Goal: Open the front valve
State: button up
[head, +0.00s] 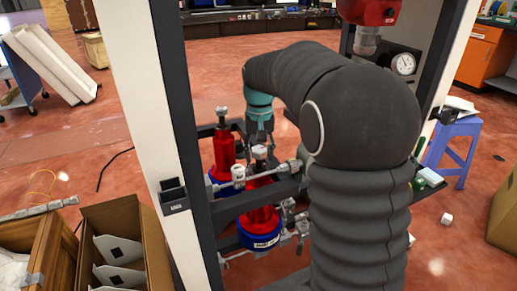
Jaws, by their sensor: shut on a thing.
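Two red valve bodies stand in a dark metal frame in the head view. The nearer one, which I take as the front valve (262,218), has a blue base ring and a silver stem top (259,152). The rear valve (223,150) stands behind it to the left, also with a silver top. My gripper (262,138) points down just behind the nearer silver top. It is shut on a small part of the valve assembly. Its fingertips are small and partly hidden, so the exact part is unclear.
A silver pipe (262,176) with fittings runs across the valves. The frame's white post (150,110) stands at left and a dark post at right. An open cardboard box (122,222) stands at lower left. A purple stool (462,128) is at right. My arm hides the frame's middle.

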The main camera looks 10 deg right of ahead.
dwell(0.5)
jog(key=shift+n, duration=1.8)
jog(key=o, duration=1.2)
jog(key=shift+r, duration=0.1)
jog(key=shift+r, duration=3.4)
